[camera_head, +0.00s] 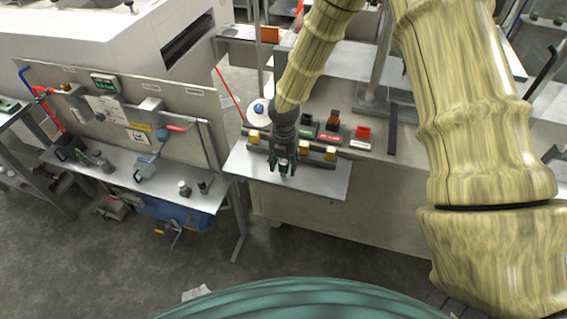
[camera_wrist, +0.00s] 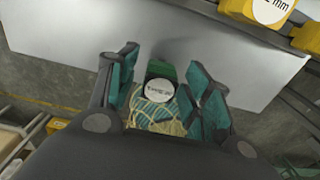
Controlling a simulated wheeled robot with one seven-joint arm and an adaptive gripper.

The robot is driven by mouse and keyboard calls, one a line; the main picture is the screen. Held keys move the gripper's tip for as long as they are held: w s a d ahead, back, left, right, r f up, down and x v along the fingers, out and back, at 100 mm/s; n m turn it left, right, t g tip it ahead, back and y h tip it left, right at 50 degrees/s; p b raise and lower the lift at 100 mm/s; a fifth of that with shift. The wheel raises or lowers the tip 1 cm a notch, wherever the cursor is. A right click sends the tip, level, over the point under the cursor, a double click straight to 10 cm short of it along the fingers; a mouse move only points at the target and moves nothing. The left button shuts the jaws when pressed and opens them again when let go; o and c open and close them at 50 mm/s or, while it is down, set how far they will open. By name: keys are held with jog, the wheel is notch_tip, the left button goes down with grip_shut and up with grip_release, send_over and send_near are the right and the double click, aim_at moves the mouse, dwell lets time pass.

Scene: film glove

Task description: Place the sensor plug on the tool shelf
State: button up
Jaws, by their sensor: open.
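A small dark green piece with a white, round, labelled top (camera_wrist: 159,90), which looks like the sensor plug, sits between my gripper's fingers (camera_wrist: 161,80). Its label is too small to read. In the head view my gripper (camera_head: 283,169) points down over the grey shelf plate (camera_head: 325,182), probably the tool shelf, on the front of the middle bench. The plate also shows in the wrist view (camera_wrist: 235,68). My fingers are spread, one on each side of the piece. I cannot tell whether the piece rests on the plate.
Yellow-faced holders (camera_head: 330,153) line the back of the plate; one shows a "mm" label in the wrist view (camera_wrist: 270,10). Behind them are red and dark items (camera_head: 363,133). A left workbench (camera_head: 150,190) carries small parts. The plate's right part is clear.

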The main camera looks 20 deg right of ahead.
aim_at(284, 162)
notch_tip(284, 162, up, 12)
jog(key=b, duration=0.4)
jog(key=s+a+f+m+g+y, duration=0.1)
jog(key=s+a+f+m, duration=0.1)
jog(key=s+f+m, duration=0.65)
jog(key=s+a+f+m+y, duration=0.2)
jog(key=s+f+m, duration=0.55)
jog(key=f, duration=0.65)
jog(key=s+d+f+m+h, duration=0.1)
jog(key=s+d+f+m, duration=0.1)
jog(key=s, duration=0.4)
jog(key=s+d+f+m+h, duration=0.1)
jog(key=s+d+f+m, duration=0.1)
jog(key=s+m, duration=0.5)
jog(key=s+d+f+m+t+h, duration=0.1)
jog(key=s+d+f+m, duration=0.2)
jog(key=s, duration=0.4)
jog(key=shift+s+f+m, duration=0.2)
jog(key=shift+f+m, duration=0.6)
jog(key=shift+d, duration=0.1)
